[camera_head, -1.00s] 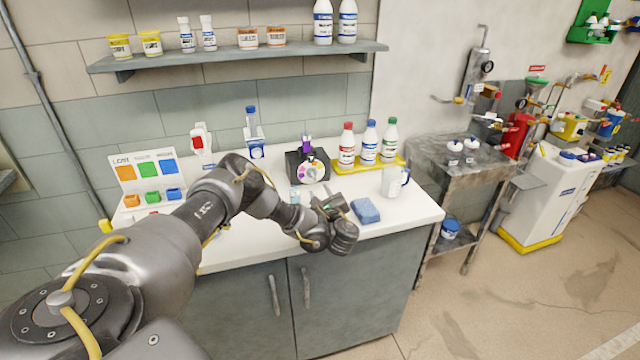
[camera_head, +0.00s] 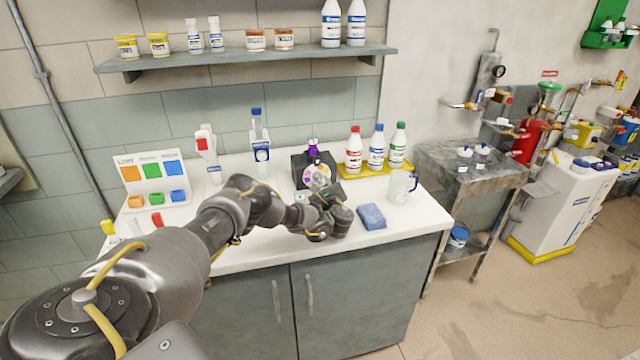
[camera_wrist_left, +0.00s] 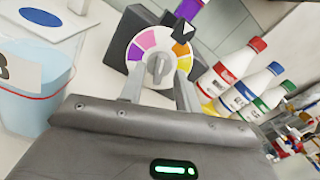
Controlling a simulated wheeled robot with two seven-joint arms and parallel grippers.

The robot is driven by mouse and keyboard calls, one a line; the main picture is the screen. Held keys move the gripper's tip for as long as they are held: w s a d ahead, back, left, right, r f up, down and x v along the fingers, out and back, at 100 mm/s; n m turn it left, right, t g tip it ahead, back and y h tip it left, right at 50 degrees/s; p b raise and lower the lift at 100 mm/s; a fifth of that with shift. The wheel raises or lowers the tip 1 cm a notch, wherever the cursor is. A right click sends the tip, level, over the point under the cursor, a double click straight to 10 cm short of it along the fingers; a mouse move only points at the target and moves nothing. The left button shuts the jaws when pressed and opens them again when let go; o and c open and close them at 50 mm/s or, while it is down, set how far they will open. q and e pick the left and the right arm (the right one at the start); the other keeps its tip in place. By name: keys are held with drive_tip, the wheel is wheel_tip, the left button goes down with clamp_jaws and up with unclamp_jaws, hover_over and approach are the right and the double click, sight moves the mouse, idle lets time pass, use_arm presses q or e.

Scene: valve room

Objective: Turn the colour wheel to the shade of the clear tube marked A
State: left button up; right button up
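The colour wheel (camera_head: 317,177) is on the front of a black block (camera_head: 299,170) on the counter. In the left wrist view the wheel (camera_wrist_left: 147,42) shows purple, magenta, pink, yellow and orange sectors, with a grey centre knob (camera_wrist_left: 158,68). A white pointer on a black tab (camera_wrist_left: 183,28) sits at its upper right rim. A purple tube (camera_head: 313,152) stands at the block. My left gripper (camera_wrist_left: 159,80) is open, its fingers apart in front of the wheel, either side of the knob; contact is unclear. I cannot make out the A mark. My right gripper is out of view.
Red, blue and green-capped bottles (camera_head: 376,150) stand on a yellow tray (camera_head: 359,174) right of the wheel. A blue sponge (camera_head: 371,216) and clear jug (camera_head: 401,188) lie nearer. A colour display (camera_head: 149,176) stands left. A pale-blue container (camera_wrist_left: 30,105) is close left in the wrist view.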

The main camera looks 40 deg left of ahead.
use_arm(q)
drive_tip(key=shift+w+a, duration=0.4)
drive_tip(key=shift+a, duration=0.15)
clamp_jaws()
drive_tip(key=m+p, duration=0.2)
drive_tip(key=p, duration=0.1)
drive_tip(key=shift+r+m, duration=0.2)
drive_tip(key=shift+m, duration=0.2)
drive_tip(key=shift+d+m+p, duration=0.1)
drive_tip(key=shift+m+p, duration=0.5)
drive_tip(key=shift+m, duration=0.4)
drive_tip(key=shift+w+f+m+p, duration=0.15)
drive_tip(key=shift+m+p, duration=0.25)
drive_tip(key=shift+m, duration=0.5)
